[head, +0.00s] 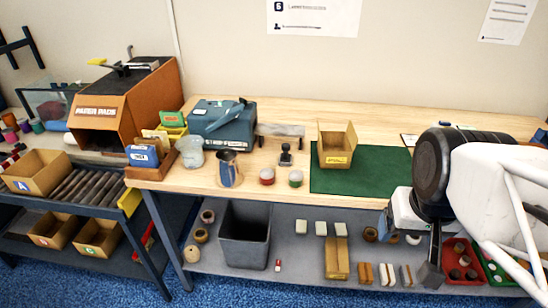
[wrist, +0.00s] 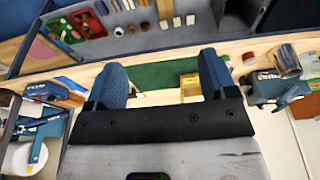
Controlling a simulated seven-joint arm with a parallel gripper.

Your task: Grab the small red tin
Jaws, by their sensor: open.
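The small red tin (head: 267,177), red with a pale band, stands upright on the wooden bench in the head view.
A green mat (head: 342,180) with an open carton (head: 337,146) lies right of the tins. A stamp (head: 286,154) stands behind them, and a teal machine (head: 222,124) stands back left. Below are a dark bin (head: 245,236) and a shelf with several small goods.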

